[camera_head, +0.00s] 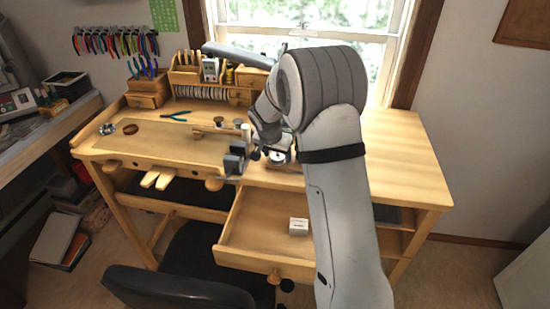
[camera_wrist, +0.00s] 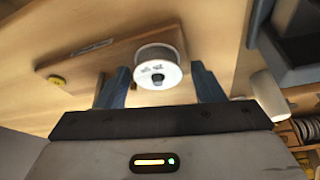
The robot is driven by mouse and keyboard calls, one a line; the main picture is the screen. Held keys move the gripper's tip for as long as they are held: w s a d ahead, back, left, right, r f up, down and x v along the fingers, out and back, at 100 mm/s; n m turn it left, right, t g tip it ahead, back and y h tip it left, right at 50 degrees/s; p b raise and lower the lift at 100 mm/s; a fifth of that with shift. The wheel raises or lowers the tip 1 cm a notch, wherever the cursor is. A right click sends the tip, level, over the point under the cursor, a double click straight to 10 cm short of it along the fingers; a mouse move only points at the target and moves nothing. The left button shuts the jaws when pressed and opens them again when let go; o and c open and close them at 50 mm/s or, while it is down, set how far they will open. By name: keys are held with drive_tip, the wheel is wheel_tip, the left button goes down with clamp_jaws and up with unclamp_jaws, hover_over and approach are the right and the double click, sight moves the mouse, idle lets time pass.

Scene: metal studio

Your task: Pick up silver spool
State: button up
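The silver spool (camera_wrist: 160,67), a short roll with a pale round end and dark centre hole, shows in the wrist view between and slightly beyond my fingertips. My gripper (camera_wrist: 160,78) is open, with one blue-grey finger on each side of the spool and visible gaps to both. In the head view my gripper (camera_head: 236,158) is low over the front part of the wooden workbench (camera_head: 395,150).
A white cylinder (camera_wrist: 270,93) stands to the right. A drawer (camera_head: 258,225) is pulled out, holding a white box (camera_head: 298,226). Pliers (camera_head: 175,116) lie farther back.

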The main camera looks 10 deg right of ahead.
drive_tip(key=c, duration=0.9)
